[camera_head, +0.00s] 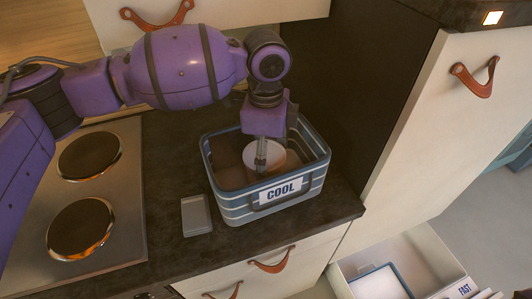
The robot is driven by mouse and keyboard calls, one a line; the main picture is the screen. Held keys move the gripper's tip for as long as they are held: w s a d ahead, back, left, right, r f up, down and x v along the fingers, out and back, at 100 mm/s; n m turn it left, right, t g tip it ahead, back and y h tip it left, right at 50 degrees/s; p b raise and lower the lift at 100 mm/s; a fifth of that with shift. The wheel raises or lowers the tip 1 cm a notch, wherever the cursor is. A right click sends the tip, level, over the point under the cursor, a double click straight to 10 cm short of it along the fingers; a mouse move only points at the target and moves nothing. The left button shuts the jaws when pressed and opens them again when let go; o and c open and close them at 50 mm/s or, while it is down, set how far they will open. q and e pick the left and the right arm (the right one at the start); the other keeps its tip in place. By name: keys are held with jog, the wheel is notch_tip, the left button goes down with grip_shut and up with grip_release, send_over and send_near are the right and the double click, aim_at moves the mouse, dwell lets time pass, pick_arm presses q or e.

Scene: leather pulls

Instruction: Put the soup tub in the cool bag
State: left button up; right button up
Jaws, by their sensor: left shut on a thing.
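The cool bag (232,201) is an open blue box-shaped bag with pale stripes and a COOL label, standing on the dark counter. The soup tub (278,154), a white round tub, is inside the bag's opening, towards its middle. My left gripper (261,164) points down into the bag and is shut on the tub's near-left side. The tub's lower part is hidden by the bag's front wall, so I cannot tell whether it touches the bag's floor. My right gripper is not in view.
A hob (121,205) with two round plates lies left of the bag. A tall cabinet (430,115) stands close on the right. An open drawer (350,279) is below right.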

pick_arm(q)
jog(key=o, duration=1.7)
notch_tip(320, 180, up, 12)
